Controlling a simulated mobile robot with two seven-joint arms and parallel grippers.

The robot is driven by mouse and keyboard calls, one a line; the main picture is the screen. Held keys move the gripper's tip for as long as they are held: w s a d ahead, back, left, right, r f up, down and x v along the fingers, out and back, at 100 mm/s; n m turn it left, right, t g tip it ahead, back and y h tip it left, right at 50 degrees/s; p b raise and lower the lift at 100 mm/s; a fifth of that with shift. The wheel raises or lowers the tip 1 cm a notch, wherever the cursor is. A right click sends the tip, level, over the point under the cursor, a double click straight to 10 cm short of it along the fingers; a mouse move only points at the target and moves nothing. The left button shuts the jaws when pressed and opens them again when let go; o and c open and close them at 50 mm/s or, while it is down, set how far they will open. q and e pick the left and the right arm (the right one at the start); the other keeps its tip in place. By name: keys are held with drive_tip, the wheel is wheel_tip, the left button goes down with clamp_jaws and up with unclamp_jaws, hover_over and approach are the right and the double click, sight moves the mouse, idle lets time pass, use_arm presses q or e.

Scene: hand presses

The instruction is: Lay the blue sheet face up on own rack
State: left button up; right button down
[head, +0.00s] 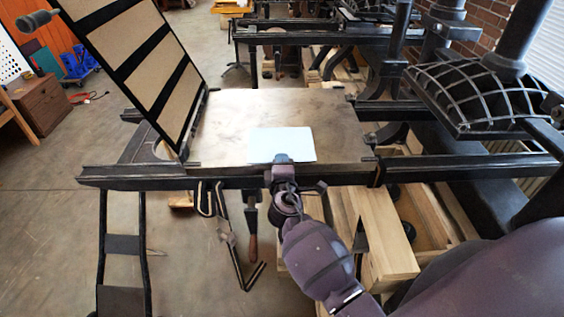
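A pale, nearly white sheet with a faint blue tint (300,140) lies flat on the press bed (225,115), close to its near edge. No printed mark shows on its upper face. My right gripper (283,159) is at the middle of the sheet's near edge and overlaps it in the picture. Its fingers are too small and foreshortened to tell whether they are shut on the paper. My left gripper is not in view. I cannot make out a rack in this view.
The press's hinged frame (150,70) stands raised at the left of the bed. A dark rail (130,178) runs along the near side. The heavy platen (475,95) is at the right. Wooden crates (375,240) lie below right. Floor at the left is mostly clear.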

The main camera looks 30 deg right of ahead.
wheel_tip(320, 180, up, 3)
drive_tip(key=shift+f+p, duration=0.1)
drive_tip(key=shift+p, duration=0.75)
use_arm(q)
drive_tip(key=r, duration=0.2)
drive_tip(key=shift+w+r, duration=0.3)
use_arm(e)
drive_tip(key=shift+f, duration=0.1)
use_arm(q)
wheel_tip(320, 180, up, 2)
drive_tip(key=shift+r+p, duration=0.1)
drive_tip(key=shift+p, duration=1.05)
use_arm(e)
drive_tip(key=s+a+r, duration=0.3)
drive_tip(key=s, duration=0.3)
drive_tip(key=shift+s, duration=0.15)
drive_tip(key=shift+r, duration=0.1)
